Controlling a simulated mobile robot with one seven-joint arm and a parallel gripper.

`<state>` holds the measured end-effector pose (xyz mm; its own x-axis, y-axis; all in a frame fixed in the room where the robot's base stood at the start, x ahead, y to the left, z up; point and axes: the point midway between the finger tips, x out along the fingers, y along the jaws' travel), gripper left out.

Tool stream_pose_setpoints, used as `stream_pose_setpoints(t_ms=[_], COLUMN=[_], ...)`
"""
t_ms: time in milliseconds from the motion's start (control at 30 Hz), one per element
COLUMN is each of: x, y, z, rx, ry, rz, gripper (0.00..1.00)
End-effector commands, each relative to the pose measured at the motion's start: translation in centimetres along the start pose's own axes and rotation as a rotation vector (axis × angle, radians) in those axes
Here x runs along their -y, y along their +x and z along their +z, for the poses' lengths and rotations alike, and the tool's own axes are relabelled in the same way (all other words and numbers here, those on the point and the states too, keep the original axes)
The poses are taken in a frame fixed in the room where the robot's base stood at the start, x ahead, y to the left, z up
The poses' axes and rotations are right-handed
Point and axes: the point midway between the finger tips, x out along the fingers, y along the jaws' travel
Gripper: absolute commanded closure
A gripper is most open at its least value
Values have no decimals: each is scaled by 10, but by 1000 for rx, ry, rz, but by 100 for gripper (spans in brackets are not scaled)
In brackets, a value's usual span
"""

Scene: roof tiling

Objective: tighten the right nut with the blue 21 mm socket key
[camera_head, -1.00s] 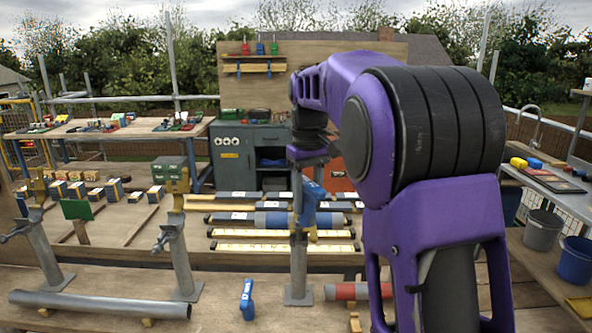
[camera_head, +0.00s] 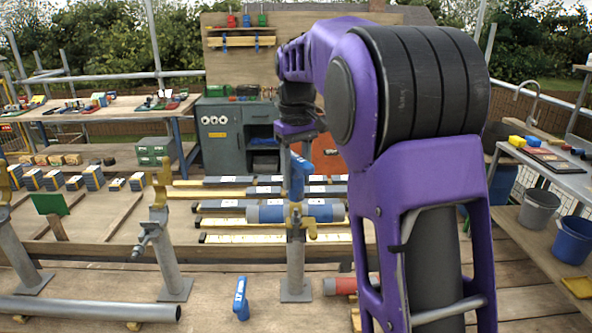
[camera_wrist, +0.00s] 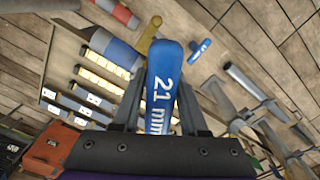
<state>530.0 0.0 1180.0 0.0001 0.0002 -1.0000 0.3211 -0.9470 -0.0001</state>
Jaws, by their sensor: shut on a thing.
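My gripper (camera_head: 297,145) is shut on the blue 21 mm socket key (camera_wrist: 162,85); the "21 mm" print on its handle faces the wrist camera. In the head view the blue key (camera_head: 298,176) hangs near upright just above the yellow coupler (camera_head: 297,220) on the right grey post (camera_head: 296,262). I cannot tell whether its lower end touches the coupler. The right nut cannot be made out.
The middle post (camera_head: 170,255) and left post (camera_head: 20,255) carry yellow couplers. A grey tube (camera_head: 90,309) lies on the bench in front of them. A red and grey tube (camera_head: 345,286) lies right of the right post. Battens and blue rolls lie behind.

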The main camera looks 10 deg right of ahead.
Motion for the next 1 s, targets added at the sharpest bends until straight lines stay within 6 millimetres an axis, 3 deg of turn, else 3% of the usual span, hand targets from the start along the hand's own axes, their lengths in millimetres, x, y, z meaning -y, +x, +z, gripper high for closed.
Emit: stream_pose_setpoints(t_ms=[1000], x=[0], y=[42], z=[0], rx=[0], ry=[0], rz=[0], gripper=[100])
